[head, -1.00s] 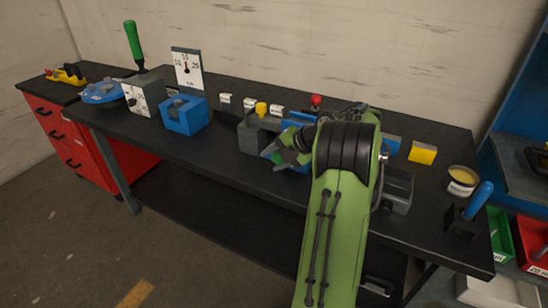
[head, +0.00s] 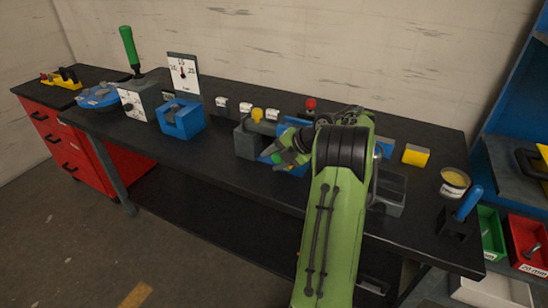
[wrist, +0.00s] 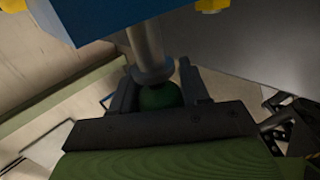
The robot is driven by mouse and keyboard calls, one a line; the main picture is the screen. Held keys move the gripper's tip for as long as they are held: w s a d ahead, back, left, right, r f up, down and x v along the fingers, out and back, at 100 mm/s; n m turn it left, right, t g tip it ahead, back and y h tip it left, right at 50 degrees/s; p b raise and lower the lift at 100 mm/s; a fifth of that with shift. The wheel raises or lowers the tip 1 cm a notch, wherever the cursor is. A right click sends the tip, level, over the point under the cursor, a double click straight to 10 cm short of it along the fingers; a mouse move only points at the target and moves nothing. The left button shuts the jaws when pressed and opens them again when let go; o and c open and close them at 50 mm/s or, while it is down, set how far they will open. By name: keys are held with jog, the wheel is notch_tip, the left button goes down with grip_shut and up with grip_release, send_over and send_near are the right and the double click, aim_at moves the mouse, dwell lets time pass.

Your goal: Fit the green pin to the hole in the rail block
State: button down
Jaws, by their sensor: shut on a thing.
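In the wrist view my gripper (wrist: 158,88) is shut on the green pin (wrist: 160,97), with a dark finger on each side of its green head. A grey metal shaft (wrist: 146,45) with a wider collar rises from the green head to the blue block (wrist: 95,15) and the grey surface beside it. The shaft's far end is hidden, so I cannot tell whether it is in a hole. I cannot tell which part is the rail block.
On the black bench (head: 215,160), a blue block (head: 182,119) and a gauge (head: 184,72) stand left. A yellow block (head: 416,155), a round cup (head: 455,183) and a blue-handled tool (head: 468,204) stand right. Bare bench lies along the front left.

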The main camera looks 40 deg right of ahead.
jog(key=shift+w+d+r+p, duration=0.1)
jog(key=shift+w+d+p, duration=0.25)
jog(key=shift+d+p, duration=0.7)
jog(key=shift+w+d+p, duration=0.3)
jog(key=shift+d+p, duration=0.45)
jog(key=shift+p, duration=0.45)
jog(key=shift+c, duration=2.4)
grip_release()
jog(key=p+v, duration=0.4)
jog(key=v, duration=1.1)
jog(key=shift+s+r, duration=0.15)
jog(key=shift+s, duration=0.15)
jog(key=shift+d, duration=0.15)
